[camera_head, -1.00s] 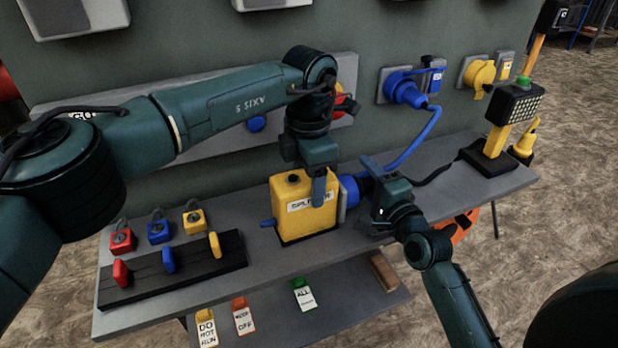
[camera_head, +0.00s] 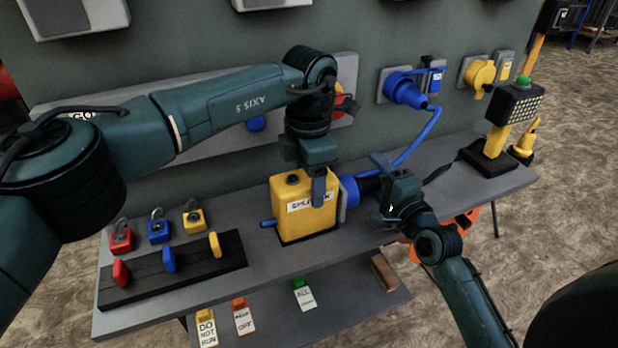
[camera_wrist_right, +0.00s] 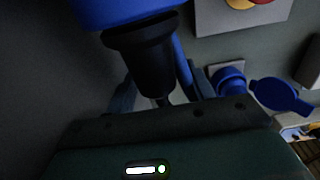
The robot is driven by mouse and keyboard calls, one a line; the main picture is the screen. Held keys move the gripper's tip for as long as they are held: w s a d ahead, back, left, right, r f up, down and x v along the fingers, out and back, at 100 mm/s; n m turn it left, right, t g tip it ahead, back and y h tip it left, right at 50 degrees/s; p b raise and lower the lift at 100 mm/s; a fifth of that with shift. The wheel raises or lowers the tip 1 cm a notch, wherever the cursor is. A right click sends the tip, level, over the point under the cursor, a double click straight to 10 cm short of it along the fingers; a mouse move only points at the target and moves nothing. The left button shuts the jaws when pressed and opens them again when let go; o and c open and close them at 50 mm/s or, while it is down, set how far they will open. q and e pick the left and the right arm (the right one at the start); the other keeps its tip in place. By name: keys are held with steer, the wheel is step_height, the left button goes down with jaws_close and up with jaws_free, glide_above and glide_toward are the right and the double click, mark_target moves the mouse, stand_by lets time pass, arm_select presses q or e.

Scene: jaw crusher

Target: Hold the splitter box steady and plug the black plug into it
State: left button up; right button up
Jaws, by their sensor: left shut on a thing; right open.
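The yellow splitter box (camera_head: 297,222) stands upright on the grey bench. My left gripper (camera_head: 318,188) is shut on its top right part, one finger lying over the label. A blue connector (camera_head: 349,188) sits at the box's right side, with the black plug (camera_head: 370,185) in line behind it. The black plug (camera_wrist_right: 145,55) also shows in the right wrist view, its wide end against blue (camera_wrist_right: 125,10). My right gripper (camera_head: 382,170) is open around or just behind the plug's rear. Its fingers hide part of the plug, and how deep it sits cannot be told.
A blue wall plug (camera_head: 405,90) with a blue cable hangs behind my right gripper. A control pendant (camera_head: 514,105) stands at the bench's right end. Padlocks (camera_head: 158,230) and a black rack (camera_head: 180,270) fill the left. A lower shelf (camera_head: 340,300) holds tags.

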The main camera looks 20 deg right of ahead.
steer(key=shift+w+d, duration=0.15)
steer(key=shift+d, duration=1.6)
steer(key=shift+w+d, duration=0.1)
steer(key=shift+d, duration=1.6)
arm_select(q)
steer(key=o, duration=1.5)
steer(key=shift+r, duration=0.1)
